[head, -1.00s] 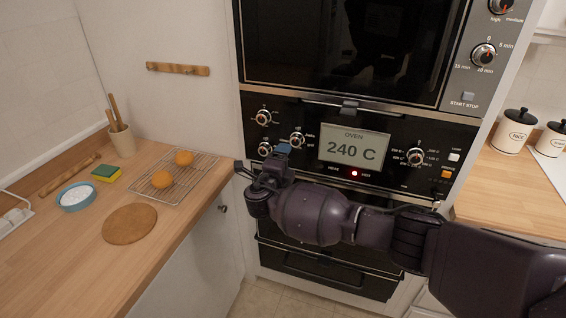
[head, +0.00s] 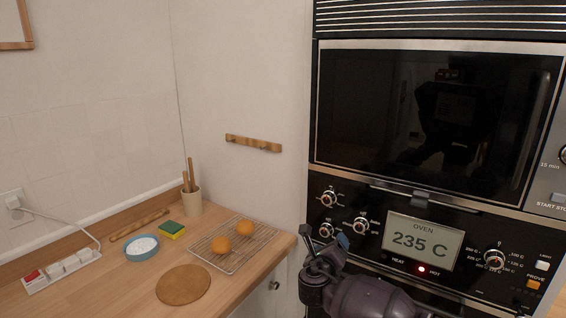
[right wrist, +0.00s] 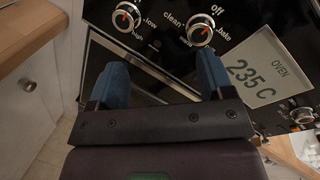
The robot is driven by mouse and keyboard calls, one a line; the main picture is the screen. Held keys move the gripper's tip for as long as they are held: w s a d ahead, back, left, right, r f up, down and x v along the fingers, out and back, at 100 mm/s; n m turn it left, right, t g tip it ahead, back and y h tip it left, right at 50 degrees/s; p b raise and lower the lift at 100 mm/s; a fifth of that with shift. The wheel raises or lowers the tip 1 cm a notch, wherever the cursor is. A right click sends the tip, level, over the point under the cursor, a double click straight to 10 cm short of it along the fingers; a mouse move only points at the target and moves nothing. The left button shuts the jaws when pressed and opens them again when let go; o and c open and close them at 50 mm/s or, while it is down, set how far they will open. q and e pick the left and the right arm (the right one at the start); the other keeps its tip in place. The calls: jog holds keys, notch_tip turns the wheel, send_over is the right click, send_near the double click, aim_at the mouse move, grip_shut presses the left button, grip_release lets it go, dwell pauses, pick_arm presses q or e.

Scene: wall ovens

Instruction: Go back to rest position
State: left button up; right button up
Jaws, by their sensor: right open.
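My right gripper (head: 326,246) is low in the head view, in front of the oven's left knobs. In the right wrist view its two blue fingers (right wrist: 160,78) are spread apart with nothing between them. The oven panel (head: 340,262) has a display (head: 424,240) reading 235 C and a lit red lamp labelled HOT. Knobs (right wrist: 200,30) lie beyond the fingertips in the right wrist view. I cannot tell whether the fingers touch the panel. My left gripper is not in view.
The wooden counter (head: 110,285) at left holds a wire rack (head: 210,255) with two orange round items, a round board (head: 183,285), a blue bowl (head: 142,248), a sponge (head: 172,229), a utensil cup (head: 191,202) and a power strip (head: 62,268).

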jog(key=s+a+r+m+y, duration=0.1)
jog(key=s+a+m+y, duration=0.1)
jog(key=a+m+y, duration=0.75)
jog(key=s+d+f+m+g+y+b, duration=0.1)
jog(key=s+d+f+m+y, duration=0.15)
jog(key=s+m, duration=0.85)
pick_arm(q)
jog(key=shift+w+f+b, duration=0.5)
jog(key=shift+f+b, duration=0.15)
jog(key=shift+b, duration=0.3)
pick_arm(e)
jog(key=s+d+f+m+g+h, duration=0.1)
jog(key=s+d+f+m+h, duration=0.2)
jog(key=s+d+f+m, duration=0.6)
jog(key=s+d+f+m+g+h, duration=0.2)
jog(key=s+d+f+m, duration=0.7)
jog(key=s, duration=1)
jog(key=d+f+h, duration=0.1)
jog(key=d+f, duration=0.1)
jog(key=d, duration=0.1)
jog(key=shift+f, duration=0.4)
jog(key=shift+m, duration=0.25)
